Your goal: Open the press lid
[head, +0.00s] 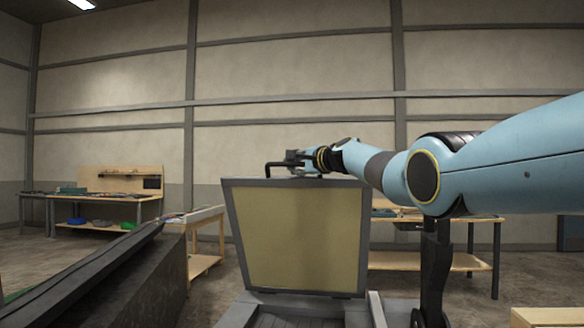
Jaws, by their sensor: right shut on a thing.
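The press lid (300,240) is a tan panel in a dark grey frame. It stands raised, close to upright, over the grey press base (236,314) at the bottom middle. A dark bar handle (270,168) sticks up at the lid's top edge. My right gripper (292,160) reaches in from the right and is shut on the handle; the fingers are small and partly hidden. My left gripper is not in view.
A dark slanted-top block (130,285) stands at the lower left, beside the press. Wooden workbenches stand behind at the left (105,201) and at the right (450,262). A light wooden edge (548,316) shows at the lower right corner.

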